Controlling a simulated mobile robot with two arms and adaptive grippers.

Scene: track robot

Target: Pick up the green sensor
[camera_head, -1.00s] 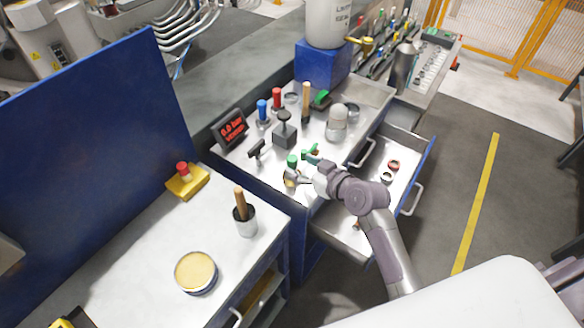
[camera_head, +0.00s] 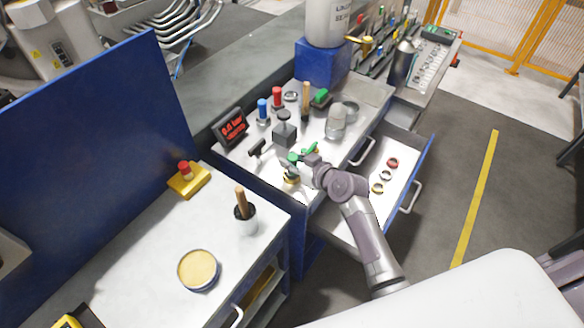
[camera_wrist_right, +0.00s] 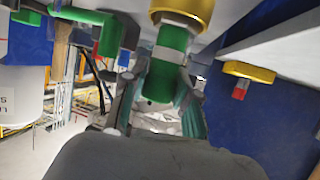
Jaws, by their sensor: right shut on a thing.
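The green sensor (camera_head: 293,158) has a green body and a brass-yellow base and stands near the front edge of the middle worktop. My right gripper (camera_head: 290,166) reaches it from the right and is shut on it. In the right wrist view, which looks upside down, the green sensor (camera_wrist_right: 168,65) sits between the two fingers (camera_wrist_right: 160,105), with a metal ring and its brass end above. I cannot tell whether its base touches the worktop. My left gripper is not in view.
A black valve block (camera_head: 284,133), a pressure display (camera_head: 231,127) and a grey-capped jar (camera_head: 336,123) stand around. An open drawer (camera_head: 398,178) with several rings lies below right. A yellow button box (camera_head: 188,179) stands left.

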